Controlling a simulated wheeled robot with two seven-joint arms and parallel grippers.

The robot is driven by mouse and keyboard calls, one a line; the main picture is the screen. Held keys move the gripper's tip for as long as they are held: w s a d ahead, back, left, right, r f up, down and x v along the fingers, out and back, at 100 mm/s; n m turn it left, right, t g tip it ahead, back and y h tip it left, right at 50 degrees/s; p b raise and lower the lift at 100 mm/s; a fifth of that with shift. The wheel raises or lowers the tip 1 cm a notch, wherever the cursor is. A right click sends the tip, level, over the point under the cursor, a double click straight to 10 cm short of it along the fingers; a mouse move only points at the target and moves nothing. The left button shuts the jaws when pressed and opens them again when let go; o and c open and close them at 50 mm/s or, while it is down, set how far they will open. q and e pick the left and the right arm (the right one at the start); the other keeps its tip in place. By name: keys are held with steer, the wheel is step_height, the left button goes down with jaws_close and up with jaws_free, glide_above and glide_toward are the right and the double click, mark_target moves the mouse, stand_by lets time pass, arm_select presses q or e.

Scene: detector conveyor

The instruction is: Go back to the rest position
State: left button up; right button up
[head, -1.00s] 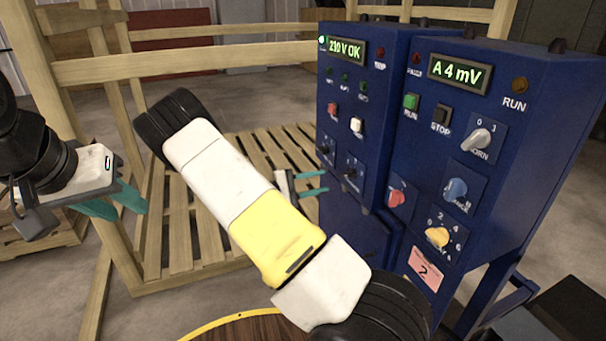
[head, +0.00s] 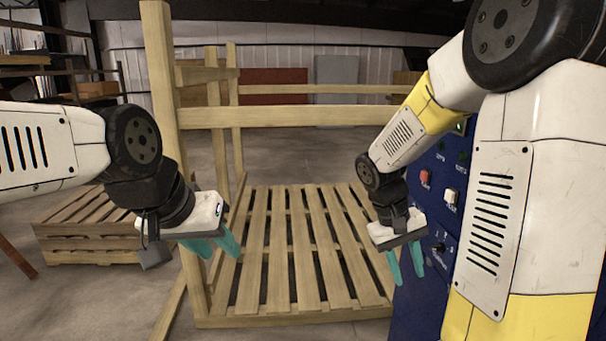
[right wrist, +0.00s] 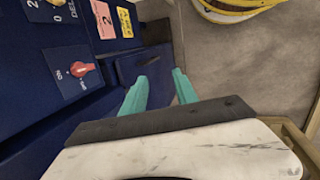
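My left gripper (head: 212,246) hangs at the left in the head view, its teal fingers pointing down, with a gap between them and nothing held. My right gripper (head: 406,268) hangs right of centre, beside the blue control cabinet (head: 432,225). Its teal fingers are apart and empty; the right wrist view (right wrist: 160,85) also shows the gap between them. The cabinet is mostly hidden behind my right arm in the head view. In the right wrist view a red knob (right wrist: 81,69) shows on the blue panel, left of the fingers and apart from them.
A wooden pallet (head: 290,255) with a wooden frame (head: 290,116) stands ahead. Another stack of pallets (head: 85,228) is at the left. A yellow coil (right wrist: 235,8) lies at the top of the right wrist view. Bare floor (head: 265,160) shows behind the pallet.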

steer(key=s+a+r+t+y, duration=0.6)
steer(key=s+r, duration=0.4)
steer(key=r, duration=0.3)
steer(key=shift+a+m+t, duration=0.4)
steer(key=shift+a+t, duration=0.2)
steer(key=shift+a, duration=0.6)
